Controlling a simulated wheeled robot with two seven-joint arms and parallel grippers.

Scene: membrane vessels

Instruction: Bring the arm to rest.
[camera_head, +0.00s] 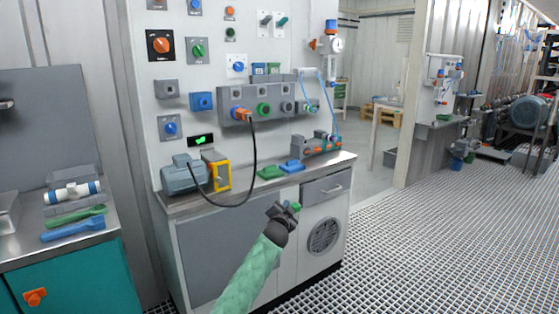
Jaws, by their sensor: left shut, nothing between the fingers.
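My left arm (250,276), in a pale green sleeve, reaches up from the bottom middle of the head view. Its dark gripper (287,210) is shut and empty. It is in front of the cabinet below the counter, with the drawer and white door behind it. My right gripper does not show.
A counter (330,161) carries a grey motor (184,174), a yellow-framed box (216,172), and green and blue pieces. A teal cabinet (85,275) stands left. Open grating floor (440,240) lies right.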

